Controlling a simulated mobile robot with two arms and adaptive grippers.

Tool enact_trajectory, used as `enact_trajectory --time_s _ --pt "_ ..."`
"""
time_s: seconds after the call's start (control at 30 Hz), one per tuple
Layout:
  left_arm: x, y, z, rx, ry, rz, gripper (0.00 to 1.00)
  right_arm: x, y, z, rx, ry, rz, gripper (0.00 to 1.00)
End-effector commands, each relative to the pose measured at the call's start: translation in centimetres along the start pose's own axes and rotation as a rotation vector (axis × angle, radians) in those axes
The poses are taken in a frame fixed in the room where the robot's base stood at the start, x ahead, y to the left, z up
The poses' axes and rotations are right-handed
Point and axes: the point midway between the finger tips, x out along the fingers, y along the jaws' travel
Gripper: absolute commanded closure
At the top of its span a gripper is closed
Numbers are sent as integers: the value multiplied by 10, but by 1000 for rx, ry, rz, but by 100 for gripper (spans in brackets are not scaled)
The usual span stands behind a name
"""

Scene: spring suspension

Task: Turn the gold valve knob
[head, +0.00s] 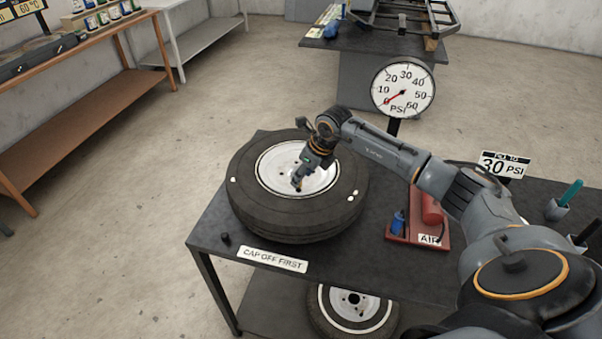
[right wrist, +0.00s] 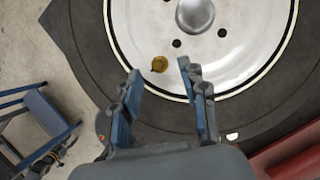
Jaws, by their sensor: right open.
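The gold valve knob (right wrist: 159,64) shows in the right wrist view, small and yellowish, on the white wheel disc (right wrist: 235,70) near its rim. My right gripper (right wrist: 160,69) is open, with one blue-padded finger on each side of the knob in that view and nothing held. I cannot tell how far the fingertips are above it. In the head view my right gripper (head: 297,184) points down over the wheel (head: 262,216), which lies flat on the dark table. The knob cannot be made out there. My left gripper is not in view.
A round gauge (head: 403,89) stands behind the wheel, its needle near 0. A "30 PSI" sign (head: 501,165) and a red AIR unit (head: 418,231) are to the right. A small black cap (head: 225,239) lies by the "CAP OFF FIRST" label (head: 272,259). A second wheel (head: 354,308) is below.

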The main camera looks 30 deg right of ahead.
Motion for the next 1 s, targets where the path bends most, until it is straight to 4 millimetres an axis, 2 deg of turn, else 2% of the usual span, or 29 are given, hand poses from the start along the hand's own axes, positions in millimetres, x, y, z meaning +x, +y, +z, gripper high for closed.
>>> enact_trajectory --time_s 0.2,0.5,0.57,0.7,0.73,1.0 --pt "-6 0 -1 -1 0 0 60 19 1 0 0 1 1 57" --pt "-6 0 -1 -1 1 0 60 22 0 0 -1 0 0 57" --pt "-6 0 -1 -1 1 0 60 22 0 0 0 0 0 67" --pt "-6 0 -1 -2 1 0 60 22 0 0 0 0 0 96" --pt "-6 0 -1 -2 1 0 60 22 0 0 0 -1 0 100" --pt "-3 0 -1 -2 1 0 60 22 0 0 -10 -1 4 100"
